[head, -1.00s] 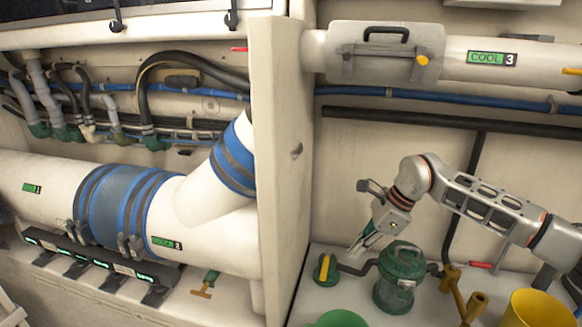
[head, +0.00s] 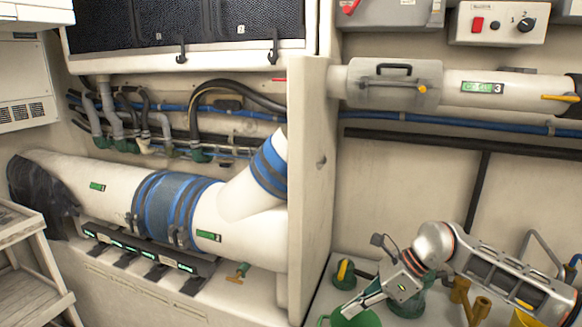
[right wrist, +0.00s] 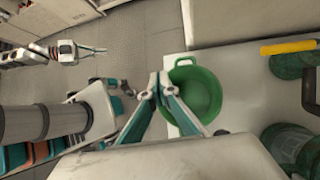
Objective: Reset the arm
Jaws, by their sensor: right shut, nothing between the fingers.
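My right gripper (head: 348,308) is low in the head view, its arm coming in from the right. Its fingers are together and empty, pointing down and left beside the green tub (head: 358,319). In the right wrist view the fingertips (right wrist: 160,82) meet near the left rim of the green tub (right wrist: 208,117). I cannot tell whether they touch it. My left gripper is out of the head view. A gripper that looks like my left one (right wrist: 92,50) shows small at the upper left of the right wrist view, over the floor; its jaw state is unclear.
A green canister (head: 408,304) stands behind my right gripper, partly hidden. A yellow-and-green item (head: 344,273) sits beside it on the white counter. A partition (head: 312,190) rises to the left. Large white pipes (head: 240,238) run along the left wall. Grey floor (right wrist: 130,25) is clear.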

